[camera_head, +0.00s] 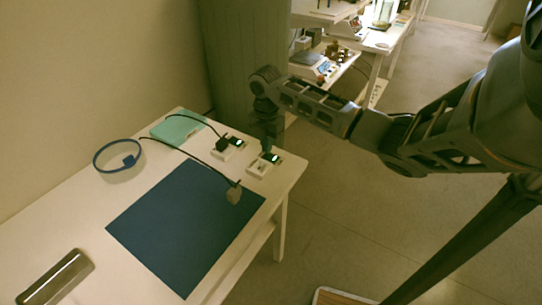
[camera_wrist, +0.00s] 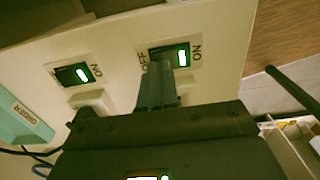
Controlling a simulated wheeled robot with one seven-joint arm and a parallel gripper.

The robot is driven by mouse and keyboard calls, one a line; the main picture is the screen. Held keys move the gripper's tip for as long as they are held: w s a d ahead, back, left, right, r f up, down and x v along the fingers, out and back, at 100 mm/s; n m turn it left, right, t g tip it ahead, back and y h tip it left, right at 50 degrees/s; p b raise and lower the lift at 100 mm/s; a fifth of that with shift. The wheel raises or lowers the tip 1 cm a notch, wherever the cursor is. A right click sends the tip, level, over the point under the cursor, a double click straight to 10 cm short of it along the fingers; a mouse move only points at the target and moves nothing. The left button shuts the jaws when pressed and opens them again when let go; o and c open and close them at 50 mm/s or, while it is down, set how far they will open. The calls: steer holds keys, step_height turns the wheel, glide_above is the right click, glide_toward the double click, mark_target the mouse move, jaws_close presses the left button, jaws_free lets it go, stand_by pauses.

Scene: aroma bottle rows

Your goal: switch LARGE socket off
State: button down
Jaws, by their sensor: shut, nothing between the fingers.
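Two white sockets with rocker switches stand at the table's far right corner: a left socket (camera_head: 229,149) and a right socket (camera_head: 259,168). Both switches glow green on the ON side in the wrist view, the left switch (camera_wrist: 72,74) and the right switch (camera_wrist: 181,56). My gripper (camera_head: 268,147) is shut and empty, pointing down at the right socket. In the wrist view its fingertips (camera_wrist: 158,66) are at the OFF side of the right switch and hide part of it. I cannot tell whether they touch. No LARGE label is readable.
A teal box (camera_head: 178,130) lies left of the sockets. A black plug is at the left socket. A blue ring (camera_head: 97,160) and a metal tray (camera_head: 60,278) are further left.

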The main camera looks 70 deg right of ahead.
steer(key=shift+f+b, duration=0.4)
steer(key=shift+f, duration=0.35)
steer(key=shift+r, duration=0.15)
steer(key=shift+r+p, duration=3.2)
steer(key=shift+r, duration=0.25)
